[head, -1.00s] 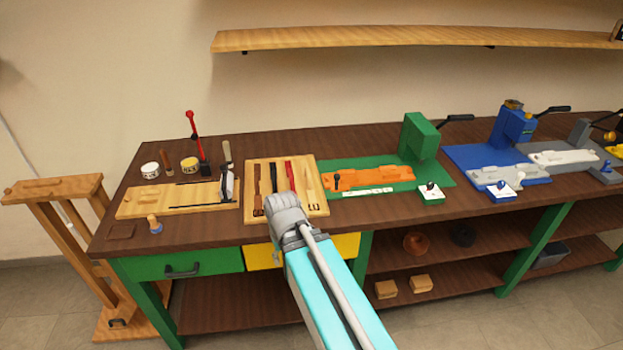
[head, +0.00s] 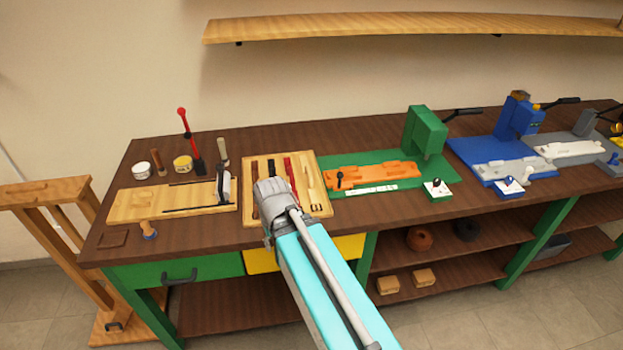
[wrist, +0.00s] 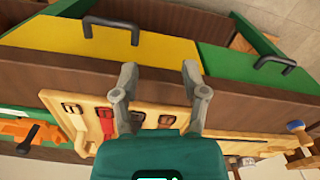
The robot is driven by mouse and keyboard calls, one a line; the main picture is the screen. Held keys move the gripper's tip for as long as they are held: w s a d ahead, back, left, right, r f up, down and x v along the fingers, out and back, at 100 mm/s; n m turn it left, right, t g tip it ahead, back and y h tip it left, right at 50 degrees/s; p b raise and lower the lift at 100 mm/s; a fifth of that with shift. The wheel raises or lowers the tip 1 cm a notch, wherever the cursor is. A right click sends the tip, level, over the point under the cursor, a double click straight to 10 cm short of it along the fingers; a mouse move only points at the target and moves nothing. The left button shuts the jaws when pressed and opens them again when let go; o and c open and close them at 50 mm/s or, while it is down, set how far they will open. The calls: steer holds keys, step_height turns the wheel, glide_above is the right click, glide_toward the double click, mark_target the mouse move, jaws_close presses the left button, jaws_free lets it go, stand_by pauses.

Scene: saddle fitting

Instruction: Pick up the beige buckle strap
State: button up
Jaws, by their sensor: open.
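The beige buckle strap (head: 313,180) lies at the right side of a light wooden tray (head: 325,208) on the bench, beside red and dark straps. In the wrist view the beige strap (wrist: 82,125) shows to the left of my gripper, with its dark buckle toward the top of the picture. My gripper (wrist: 160,73) is open, with nothing between its fingers. In the head view my gripper (head: 271,195) is over the tray's left front part, left of the beige strap, and hides the lower ends of other straps. Its fingertips are hidden there.
A green press (head: 427,130) with an orange fixture (head: 375,174) stands right of the tray. A wooden board (head: 150,203) with a roller tool lies to the left. A red-handled tool (head: 189,140) stands upright behind it. A yellow drawer (wrist: 150,52) is below the bench edge.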

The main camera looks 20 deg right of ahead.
steer(key=shift+a, duration=0.4)
steer(key=shift+o, duration=0.6)
steer(key=shift+w, duration=0.1)
steer(key=m+t+p, duration=0.3)
steer(key=t+p, duration=0.2)
steer(key=p, duration=0.3)
glide_toward(309, 172)
steer(key=shift+s+d+r+y, duration=0.2)
steer(key=shift+s+d+r, duration=0.05)
steer(key=shift+r, duration=0.35)
steer(key=shift+s+d+r+y, duration=0.2)
steer(key=shift+s+r, duration=0.1)
steer(key=shift+r, duration=0.25)
steer(key=shift+f, duration=0.1)
steer(key=b+x, duration=0.7)
steer(key=x, duration=0.1)
steer(key=shift+w+a+f+b, duration=0.1)
steer(key=shift+w+f+b, duration=0.05)
steer(key=shift+b, duration=0.15)
